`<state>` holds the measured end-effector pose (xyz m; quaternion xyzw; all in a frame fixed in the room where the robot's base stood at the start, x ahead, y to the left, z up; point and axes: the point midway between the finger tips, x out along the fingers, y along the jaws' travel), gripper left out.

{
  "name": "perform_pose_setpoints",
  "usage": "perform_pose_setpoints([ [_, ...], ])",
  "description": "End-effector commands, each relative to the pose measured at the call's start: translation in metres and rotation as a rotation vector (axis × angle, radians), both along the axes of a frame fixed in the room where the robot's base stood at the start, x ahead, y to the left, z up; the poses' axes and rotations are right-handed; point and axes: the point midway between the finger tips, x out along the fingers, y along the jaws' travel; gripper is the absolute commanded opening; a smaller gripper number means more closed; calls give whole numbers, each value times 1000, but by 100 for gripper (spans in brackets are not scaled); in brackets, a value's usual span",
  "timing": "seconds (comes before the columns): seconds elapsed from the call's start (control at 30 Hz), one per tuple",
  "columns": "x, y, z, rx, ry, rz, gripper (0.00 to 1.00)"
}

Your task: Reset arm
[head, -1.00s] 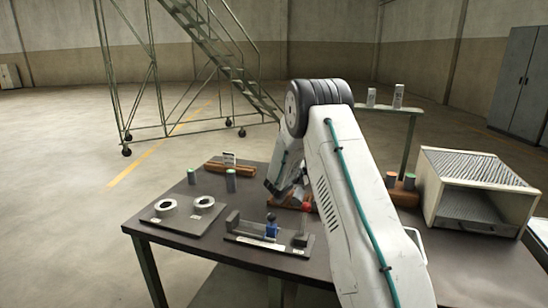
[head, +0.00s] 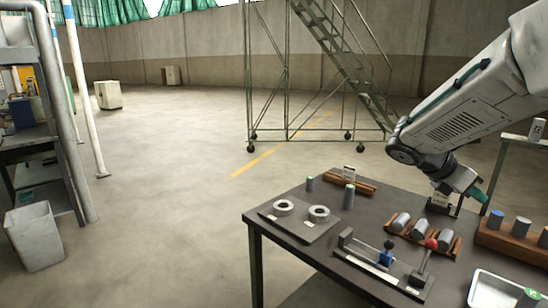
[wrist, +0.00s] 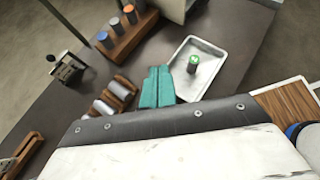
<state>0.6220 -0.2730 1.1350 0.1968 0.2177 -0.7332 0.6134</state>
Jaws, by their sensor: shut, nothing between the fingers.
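My arm comes in from the right in the head view. My gripper (head: 478,192) has teal fingers and hangs above the back right of the dark table (head: 300,258). In the wrist view my gripper (wrist: 158,87) shows its two teal fingers together, with nothing between them. It is above the table, between a wooden rack of grey billets (wrist: 112,96) and a metal tray (wrist: 222,60). A green-topped cylinder (wrist: 193,63) stands in that tray. Part of my white arm link covers the bottom of the wrist view.
A fixture with a blue part (head: 386,255) and a red-knobbed lever (head: 428,255) are at the table front. A plate with two rings (head: 300,220) lies left. A wooden rack with upright billets (head: 515,235) is right. A stair platform (head: 310,70) stands behind; open floor lies left.

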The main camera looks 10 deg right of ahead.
Motion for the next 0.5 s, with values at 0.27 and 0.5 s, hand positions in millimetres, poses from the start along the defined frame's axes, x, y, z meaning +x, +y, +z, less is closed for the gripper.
perform_pose_setpoints([
  [0.27,-100,102,-5,291,-559,-471,0],
  [0.5,-167,188,-24,555,-864,-953,0],
])
